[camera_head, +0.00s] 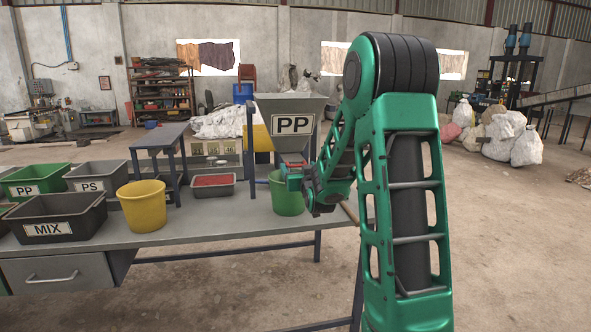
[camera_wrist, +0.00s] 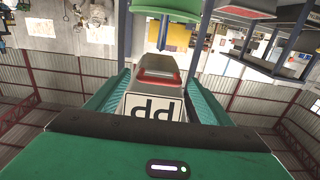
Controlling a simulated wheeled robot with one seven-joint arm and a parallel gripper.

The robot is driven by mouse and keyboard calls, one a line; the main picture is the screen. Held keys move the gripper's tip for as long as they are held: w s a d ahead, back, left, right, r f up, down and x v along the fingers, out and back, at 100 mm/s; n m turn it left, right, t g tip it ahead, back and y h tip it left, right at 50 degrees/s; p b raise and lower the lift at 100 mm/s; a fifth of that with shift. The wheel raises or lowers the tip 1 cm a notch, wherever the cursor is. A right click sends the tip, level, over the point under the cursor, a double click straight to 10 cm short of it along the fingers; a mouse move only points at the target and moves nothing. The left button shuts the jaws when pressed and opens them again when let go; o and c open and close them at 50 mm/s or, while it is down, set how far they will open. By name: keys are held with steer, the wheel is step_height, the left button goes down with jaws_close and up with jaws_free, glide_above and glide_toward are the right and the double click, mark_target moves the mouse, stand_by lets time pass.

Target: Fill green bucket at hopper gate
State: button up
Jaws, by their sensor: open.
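The grey hopper (camera_head: 292,105), marked PP, stands behind the table, and its red-trimmed gate (camera_head: 292,166) is at the bottom. The green bucket (camera_head: 287,199) stands upright on the table under the gate; its inside is hidden. My gripper (camera_head: 300,177) is at the gate, just above the bucket. In the inverted wrist view, my gripper (camera_wrist: 160,82) is open, with a green finger on each side of the grey gate part with a red strip (camera_wrist: 158,77). I cannot tell whether the fingers touch it. The PP label (camera_wrist: 152,108) shows between them.
On the table (camera_head: 205,233) are a yellow bucket (camera_head: 143,207), a dark MIX bin (camera_head: 57,220), a grey PS bin (camera_head: 96,179), and a tray (camera_head: 201,192) of red material. A small grey stand (camera_head: 161,136) rises behind. Sacks (camera_head: 512,138) lie at the far right, with open floor before them.

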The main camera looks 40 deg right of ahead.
steer(key=shift+x, duration=1.1)
